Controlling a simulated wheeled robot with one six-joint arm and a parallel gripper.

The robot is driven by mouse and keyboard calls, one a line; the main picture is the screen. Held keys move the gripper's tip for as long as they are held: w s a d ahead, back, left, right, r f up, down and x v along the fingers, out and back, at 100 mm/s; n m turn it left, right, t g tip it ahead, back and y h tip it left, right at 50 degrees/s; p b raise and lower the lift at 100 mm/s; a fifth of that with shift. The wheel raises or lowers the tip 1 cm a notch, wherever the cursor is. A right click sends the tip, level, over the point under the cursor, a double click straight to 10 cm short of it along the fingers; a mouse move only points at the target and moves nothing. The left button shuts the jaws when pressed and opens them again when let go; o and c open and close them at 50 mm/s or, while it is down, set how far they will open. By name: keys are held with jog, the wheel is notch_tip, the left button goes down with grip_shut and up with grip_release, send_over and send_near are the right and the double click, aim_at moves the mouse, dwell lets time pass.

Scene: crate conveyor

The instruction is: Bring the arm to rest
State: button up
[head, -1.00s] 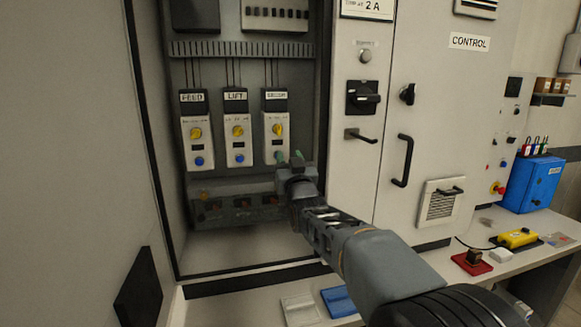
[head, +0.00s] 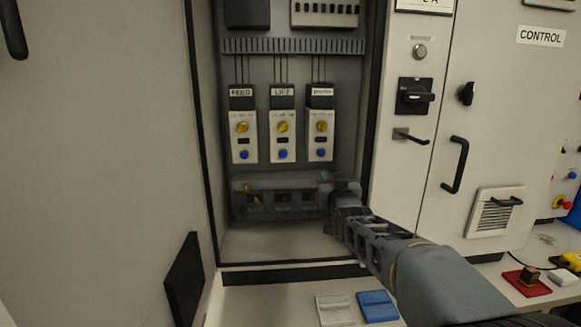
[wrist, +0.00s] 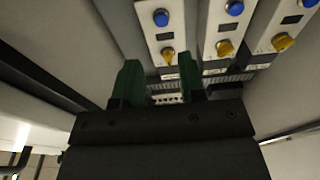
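My gripper (head: 340,182) is inside the open cabinet, just below and right of the third breaker module (head: 320,135) in the head view. It overlaps the right end of the grey terminal block (head: 285,197); I cannot tell if they touch. In the wrist view its two green fingers (wrist: 160,82) stand apart with nothing between them, so it is open and empty. The wrist view looks up at the three modules, with blue buttons (wrist: 161,18) and yellow knobs (wrist: 168,56).
The modules labelled FEED (head: 242,135) and LIFT (head: 282,136) hang left of the third. The open cabinet door (head: 95,120) fills the left. A black handle (head: 455,165) juts from the right cabinet.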

jog(key=s+f+g+p, duration=0.2)
jog(key=s+f+g, duration=0.3)
jog(key=f, duration=0.4)
jog(key=s+f+g+p, duration=0.3)
jog(key=s+g+p, duration=0.25)
jog(key=s, duration=0.35)
jog(key=s+r+g+p, duration=0.2)
jog(key=s+p, duration=0.3)
jog(key=s, duration=0.3)
jog(key=s+r+g+p, duration=0.3)
jog(key=s+r+p, duration=0.2)
jog(key=s, duration=0.2)
jog(key=shift+s+a+r+p, duration=0.15)
jog(key=shift+s+p, duration=0.15)
jog(key=shift+s, duration=0.1)
